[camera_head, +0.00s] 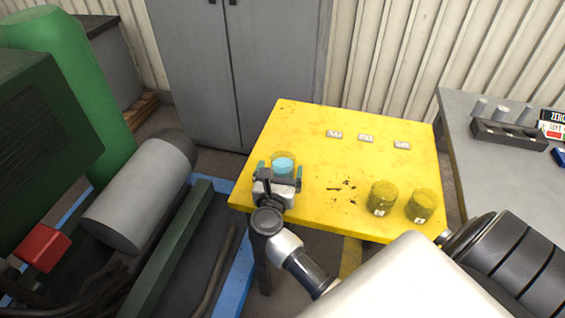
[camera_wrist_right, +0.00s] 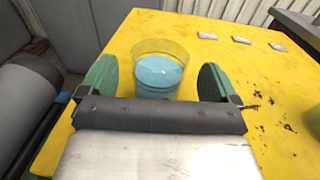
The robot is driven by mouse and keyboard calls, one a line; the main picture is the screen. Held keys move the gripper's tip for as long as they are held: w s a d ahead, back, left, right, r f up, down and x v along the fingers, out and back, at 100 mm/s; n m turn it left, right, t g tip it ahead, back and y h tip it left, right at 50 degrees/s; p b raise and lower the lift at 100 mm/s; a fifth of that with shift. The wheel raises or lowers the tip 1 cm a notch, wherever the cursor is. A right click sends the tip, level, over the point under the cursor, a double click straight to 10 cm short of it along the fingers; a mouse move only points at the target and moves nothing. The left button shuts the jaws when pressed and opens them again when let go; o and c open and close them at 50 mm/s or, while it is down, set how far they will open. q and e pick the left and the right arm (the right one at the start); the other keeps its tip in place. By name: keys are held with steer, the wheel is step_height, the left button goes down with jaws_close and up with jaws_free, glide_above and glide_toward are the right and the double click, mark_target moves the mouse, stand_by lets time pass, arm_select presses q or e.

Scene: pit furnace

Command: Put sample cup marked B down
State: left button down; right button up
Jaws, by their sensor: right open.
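A clear sample cup with light blue contents (camera_head: 283,164) stands upright at the left part of the yellow table (camera_head: 300,125). Its marking does not show, so I cannot tell whether it is cup B. My right gripper (camera_head: 277,178) is at this cup, with its green fingers apart on either side. In the right wrist view the cup (camera_wrist_right: 158,72) is between the open fingers (camera_wrist_right: 157,84), with gaps on both sides. The cup's base seems to rest on the table. My left gripper is not in view.
Two yellowish cups with small labels, a left one (camera_head: 382,198) and a right one (camera_head: 421,206), stand near the table's front right. Several small tags (camera_head: 366,138) lie at the back. Dark specks mark the middle. A grey bench (camera_head: 480,165) is at right.

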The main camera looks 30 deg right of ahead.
steer(key=b+v, duration=0.1)
steer(key=v, duration=0.7)
steer(key=shift+s+a+r, duration=0.1)
steer(key=shift+a, duration=0.05)
